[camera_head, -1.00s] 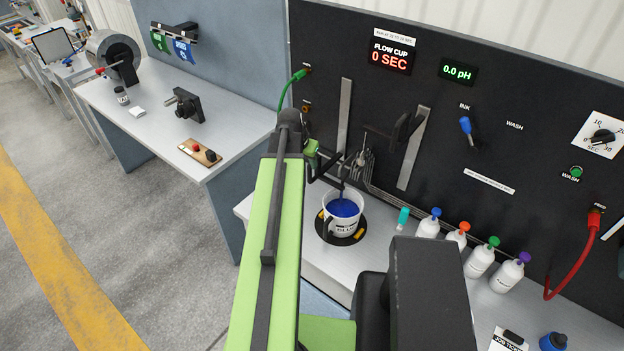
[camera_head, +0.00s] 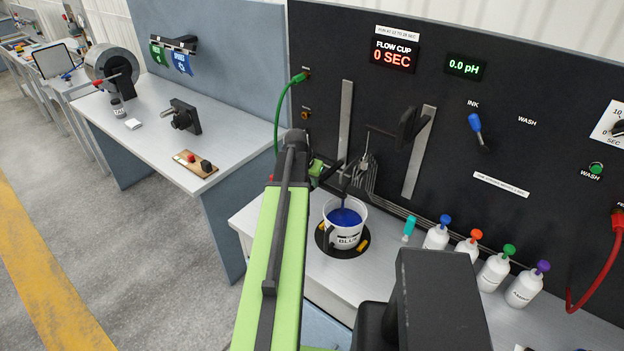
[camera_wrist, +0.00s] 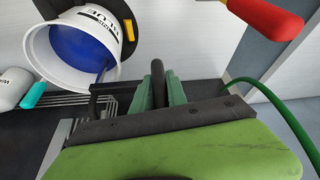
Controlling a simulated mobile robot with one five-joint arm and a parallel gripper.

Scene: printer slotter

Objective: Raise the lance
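The lance (camera_head: 345,188) is a dark thin rod on a black side arm. Its lower end reaches into a white bucket (camera_head: 349,240) of blue ink on a round black base. The bucket also shows in the wrist view (camera_wrist: 113,66), with the rod (camera_wrist: 102,70) inside its rim. My gripper (camera_head: 318,168) is at the left end of the side arm, left of and above the bucket. In the wrist view my green fingers (camera_wrist: 160,88) stand close on both sides of a black upright handle and appear shut on it. The contact itself is partly hidden.
A black panel (camera_head: 440,120) with two metal rails stands behind. Several white bottles (camera_head: 438,236) and a turquoise item (camera_head: 408,228) are right of the bucket. A green cable (camera_head: 279,110) hangs by my arm. A second bench (camera_head: 150,150) is at the left.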

